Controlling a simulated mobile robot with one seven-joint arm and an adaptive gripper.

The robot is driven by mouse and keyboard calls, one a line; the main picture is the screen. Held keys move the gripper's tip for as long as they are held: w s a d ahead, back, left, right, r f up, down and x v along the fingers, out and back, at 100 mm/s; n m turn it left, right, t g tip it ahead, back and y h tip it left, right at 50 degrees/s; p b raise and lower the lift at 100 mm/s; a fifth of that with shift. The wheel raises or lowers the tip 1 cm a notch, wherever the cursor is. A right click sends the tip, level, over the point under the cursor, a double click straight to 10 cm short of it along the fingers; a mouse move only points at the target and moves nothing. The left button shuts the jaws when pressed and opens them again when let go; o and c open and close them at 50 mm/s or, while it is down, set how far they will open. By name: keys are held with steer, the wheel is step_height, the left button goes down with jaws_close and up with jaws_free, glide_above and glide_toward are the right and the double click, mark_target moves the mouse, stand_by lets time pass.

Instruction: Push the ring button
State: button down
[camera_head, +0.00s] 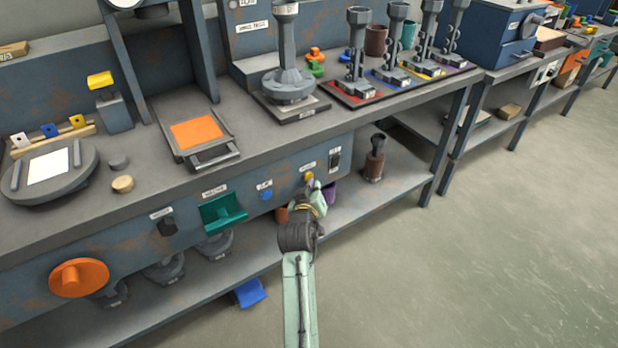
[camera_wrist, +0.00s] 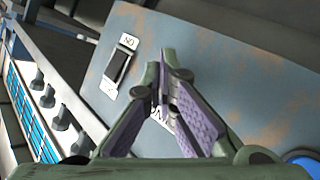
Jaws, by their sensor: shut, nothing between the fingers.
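A small yellow button (camera_head: 309,177) sits on the front panel of the bench, under a white label too small to read surely in the head view. My gripper (camera_head: 314,187) is at the panel, right by the yellow button; I cannot tell whether it touches. In the wrist view my gripper (camera_wrist: 164,62) is shut and empty, its purple-padded fingers meeting in front of the panel. They partly cover a white label, and the yellow button is hidden there.
A blue button (camera_head: 267,195) is left of my gripper. A black switch (camera_head: 335,159) is to the right; it also shows in the wrist view (camera_wrist: 118,66). A teal handle (camera_head: 222,213) and an orange knob (camera_head: 79,278) are further left. The floor (camera_head: 500,230) at right is clear.

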steer(key=shift+w+a, duration=0.25)
steer(key=shift+w, duration=0.1)
stand_by(0.7)
steer(key=shift+s, duration=0.15)
steer(key=shift+s+d+p, duration=0.3)
steer(key=shift+s+d, duration=0.15)
steer(key=shift+s, duration=0.15)
steer(key=shift+s+d+p, duration=0.55)
steer(key=shift+s+d, duration=0.2)
steer(key=shift+s, duration=0.25)
steer(key=shift+s+d+p, duration=0.5)
steer(key=shift+s+d, duration=0.25)
steer(key=shift+s, duration=0.25)
